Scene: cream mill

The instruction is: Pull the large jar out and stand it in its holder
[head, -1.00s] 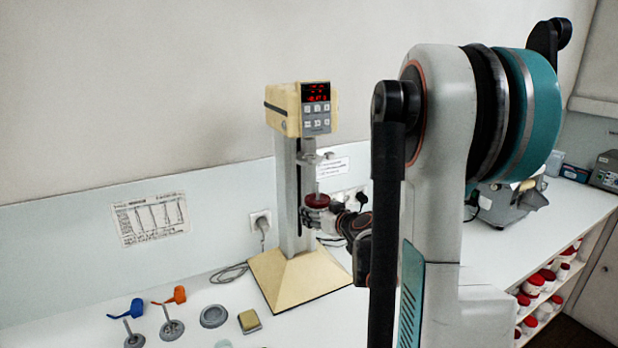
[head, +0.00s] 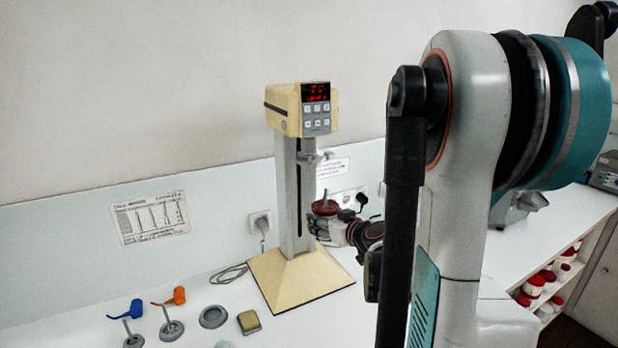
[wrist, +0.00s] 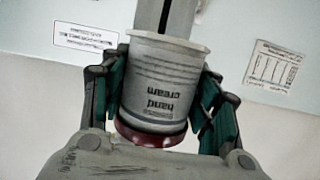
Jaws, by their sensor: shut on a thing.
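My gripper (head: 330,228) is shut on the large jar, in front of the mixer's column. In the wrist view the jar (wrist: 160,85) is pale grey with upside-down "hand cream" print, and sits between both fingers. Its dark red lid (head: 325,207) is on top in the head view, with a short grey rod above it. Most of the jar body is hidden there by my gripper. The jar is apart from the mixer head (head: 298,110). A grey round ring (head: 213,326), seemingly the holder, lies empty on the counter.
The mixer's cream base (head: 300,278) stands below the jar. Blue (head: 127,310) and orange (head: 172,297) handled tools stand in grey bases at left. A yellowish block (head: 249,322) lies right of the ring. Red-lidded jars (head: 535,287) fill the shelf at right.

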